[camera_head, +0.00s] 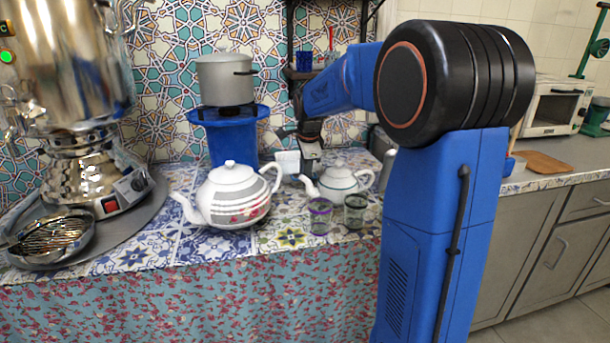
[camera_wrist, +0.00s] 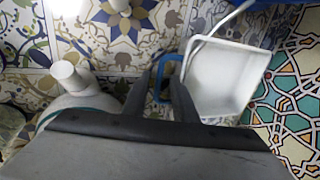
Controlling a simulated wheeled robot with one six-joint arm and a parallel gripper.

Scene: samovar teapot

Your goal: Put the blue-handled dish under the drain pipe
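The white square dish (camera_wrist: 225,75) has a blue loop handle (camera_wrist: 168,57) on its left side in the wrist view. In the head view the dish (camera_head: 287,162) sits on the tiled counter behind the white teapots. My gripper (camera_wrist: 167,72) is open, with its two dark fingers apart and the handle between or just beyond their tips; I cannot tell whether they touch it. In the head view my gripper points down beside the dish, its tips partly hidden. A thin pale pipe (camera_wrist: 213,32) passes over the dish's edge in the wrist view; I cannot tell whether it is the drain pipe.
A large white teapot (camera_head: 232,196) and a smaller one (camera_head: 338,184) stand in front of the dish. Two small glasses (camera_head: 354,212) are near the front. A blue burner stand (camera_head: 231,140) bears a pot (camera_head: 226,78). A samovar (camera_head: 80,165) stands at left.

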